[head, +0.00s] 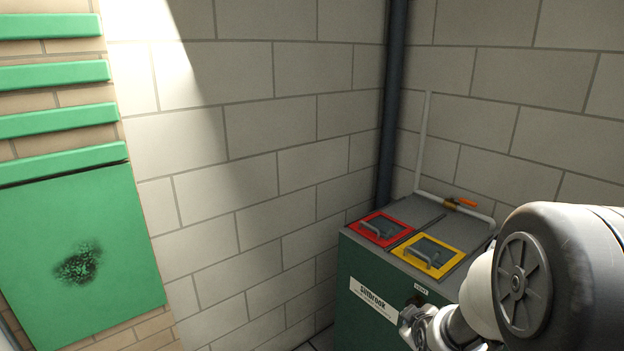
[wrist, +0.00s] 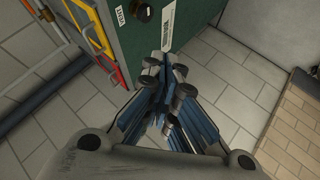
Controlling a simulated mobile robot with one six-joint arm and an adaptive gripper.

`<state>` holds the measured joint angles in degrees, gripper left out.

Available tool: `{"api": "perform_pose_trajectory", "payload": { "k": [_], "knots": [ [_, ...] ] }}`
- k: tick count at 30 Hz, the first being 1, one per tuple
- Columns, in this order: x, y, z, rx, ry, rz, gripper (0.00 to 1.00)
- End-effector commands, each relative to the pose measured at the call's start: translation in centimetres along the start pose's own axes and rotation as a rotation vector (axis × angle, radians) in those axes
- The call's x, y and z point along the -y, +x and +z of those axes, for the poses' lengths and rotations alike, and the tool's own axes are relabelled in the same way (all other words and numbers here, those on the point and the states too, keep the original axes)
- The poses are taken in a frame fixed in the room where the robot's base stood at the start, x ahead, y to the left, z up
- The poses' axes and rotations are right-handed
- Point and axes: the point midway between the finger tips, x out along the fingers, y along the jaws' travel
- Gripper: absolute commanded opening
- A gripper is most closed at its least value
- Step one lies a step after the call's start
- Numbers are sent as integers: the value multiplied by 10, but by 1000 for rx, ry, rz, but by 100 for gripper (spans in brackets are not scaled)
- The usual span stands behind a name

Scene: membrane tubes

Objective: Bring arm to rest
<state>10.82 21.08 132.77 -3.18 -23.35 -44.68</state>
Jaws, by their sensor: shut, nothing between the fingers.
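My arm comes in from the right in the head view, and part of my gripper (head: 416,325) shows low in front of the green cabinet (head: 362,283). In the wrist view my gripper (wrist: 163,92) has its fingers together with nothing between them. The cabinet (wrist: 181,22) stands beyond the fingertips in that view. I cannot tell whether the fingertips touch it.
The cabinet's grey top holds a red-framed hatch (head: 380,229) and a yellow-framed hatch (head: 428,256), each with a handle. A white pipe with an orange valve lever (head: 467,202) runs behind them. Block walls enclose the corner. Tiled floor (wrist: 235,85) beside the cabinet is clear.

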Motion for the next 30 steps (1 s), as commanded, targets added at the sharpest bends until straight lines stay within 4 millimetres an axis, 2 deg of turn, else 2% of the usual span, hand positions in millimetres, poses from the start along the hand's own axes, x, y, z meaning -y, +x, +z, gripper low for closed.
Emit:
{"api": "perform_pose_trajectory", "payload": {
  "k": [1, 3, 8, 11, 15, 18, 21, 24, 30],
  "knots": [
    [-3, -25, -12, 6, 42, -15, 0],
    [0, -56, -19, 35, 109, -50, 0],
    [16, -132, -25, 110, 263, -122, 0],
    [30, -180, -20, 162, 358, -162, 0],
    [56, -245, -5, 240, 486, -211, 0],
    [74, -284, 10, 294, 563, -237, 0],
    [88, -311, 24, 338, 617, -255, 0],
    [98, -327, 34, 370, 653, -265, 0],
    [103, -335, 39, 390, 671, -270, 0]
  ]
}}
